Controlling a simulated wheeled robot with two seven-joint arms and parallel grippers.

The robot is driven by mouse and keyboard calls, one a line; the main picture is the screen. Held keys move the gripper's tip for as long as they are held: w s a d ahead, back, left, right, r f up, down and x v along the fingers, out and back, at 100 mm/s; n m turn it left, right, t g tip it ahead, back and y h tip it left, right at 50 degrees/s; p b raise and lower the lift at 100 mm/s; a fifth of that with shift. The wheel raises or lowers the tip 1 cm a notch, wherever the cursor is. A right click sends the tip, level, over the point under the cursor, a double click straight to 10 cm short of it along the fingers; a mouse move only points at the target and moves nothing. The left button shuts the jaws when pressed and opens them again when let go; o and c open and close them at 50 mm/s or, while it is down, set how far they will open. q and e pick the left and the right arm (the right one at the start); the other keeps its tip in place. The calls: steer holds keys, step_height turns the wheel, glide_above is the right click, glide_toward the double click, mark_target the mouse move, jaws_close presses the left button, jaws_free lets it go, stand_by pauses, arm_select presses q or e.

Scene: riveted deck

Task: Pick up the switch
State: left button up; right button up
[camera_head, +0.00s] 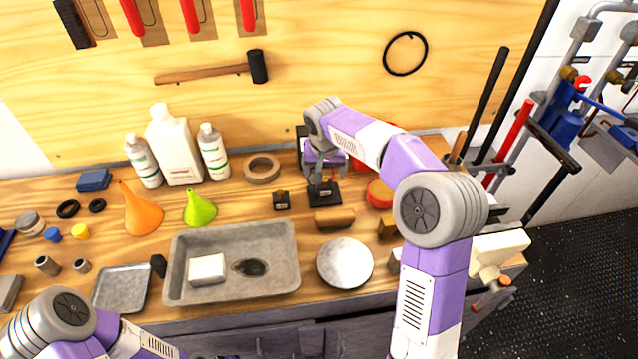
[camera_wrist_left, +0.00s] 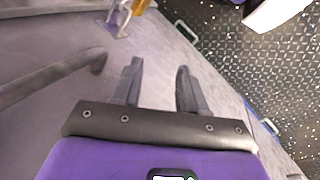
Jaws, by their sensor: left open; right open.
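A small dark block with a tan top (camera_head: 281,201) sits on the wooden workbench, left of my right gripper. A black item (camera_head: 324,194) with a flat base stands directly below my right gripper (camera_head: 325,180). Either could be the switch; I cannot tell which. My right gripper points down over the black item, open, and partly hides it. Whether its fingers touch the item is unclear. My left gripper (camera_wrist_left: 157,82) is open and empty in the left wrist view, in front of the grey cabinet, away from the bench top.
A grey metal tray (camera_head: 180,290) holds a white block. A round metal plate (camera_head: 345,263), a wooden block (camera_head: 335,218), a tape roll (camera_head: 262,169) and orange funnel (camera_head: 143,211) are nearby. White bottles (camera_head: 174,148) stand at the back. Tools hang on the wall.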

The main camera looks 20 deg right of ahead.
mark_target(324, 179)
steer(key=shift+f, duration=0.9)
steer(key=b+x, duration=0.2)
steer(key=x, duration=0.2)
steer(key=shift+f, duration=0.3)
steer(key=shift+r, duration=0.1)
steer(key=shift+c, duration=0.3)
steer(key=c, duration=1.2)
steer(key=shift+r, duration=0.1)
steer(key=shift+c, duration=0.2)
